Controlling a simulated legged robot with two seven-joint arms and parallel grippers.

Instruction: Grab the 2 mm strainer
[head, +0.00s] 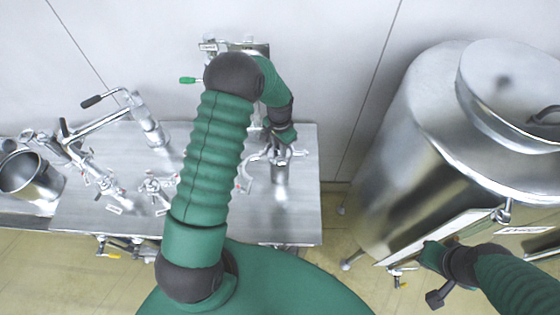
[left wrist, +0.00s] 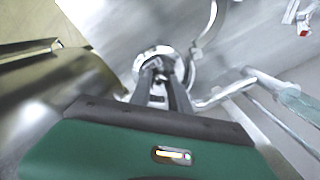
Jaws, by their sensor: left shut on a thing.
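A metal cylindrical piece (head: 281,173), which looks like a strainer, stands at the right end of the steel table. A size label on it cannot be read. My left gripper (head: 279,150) reaches down over its top and is shut on it. The left wrist view shows the two fingers (left wrist: 164,78) at the round metal top (left wrist: 153,54) of the strainer. My right gripper (head: 431,259) is low at the right, in front of the large tank; its jaws cannot be made out.
The steel table (head: 100,205) carries several metal pipe and valve fittings (head: 100,175). A metal bucket (head: 28,178) stands at the far left. A large steel tank (head: 400,170) fills the right side. A green-handled fitting (head: 190,80) is behind my left arm.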

